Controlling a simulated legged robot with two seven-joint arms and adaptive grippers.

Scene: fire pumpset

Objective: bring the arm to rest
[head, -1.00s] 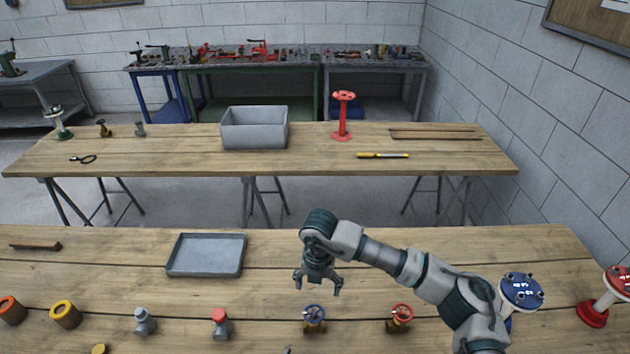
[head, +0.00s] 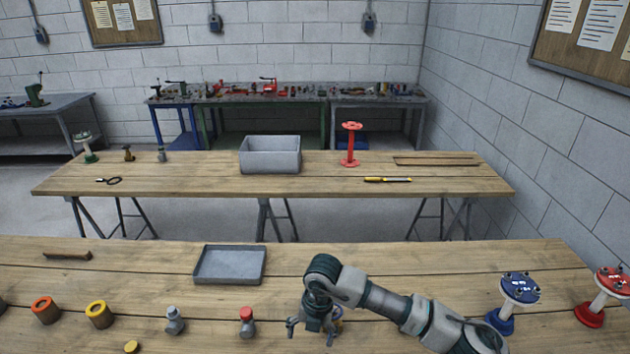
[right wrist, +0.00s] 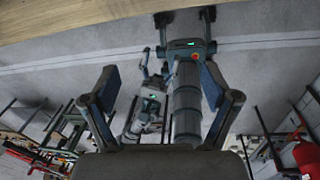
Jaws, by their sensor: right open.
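My right arm (head: 388,306) comes in from the lower right of the head view, over the near bench. Its gripper (head: 311,334) points down with its fingers spread, open and with nothing seen between them. A small blue-wheeled valve (head: 338,315) is partly hidden just behind the gripper; whether they touch cannot be told. In the right wrist view the two fingers of the right gripper (right wrist: 160,110) stand wide apart, with parts of my own body beyond them. My left gripper is not seen.
The near bench holds a grey tray (head: 230,266), a red-capped fitting (head: 247,320), a grey fitting (head: 175,320), and orange (head: 46,310) and yellow (head: 99,314) rings. Blue (head: 519,288) and red (head: 612,281) flanged stands are at right. A grey bin (head: 270,155) is on the far bench.

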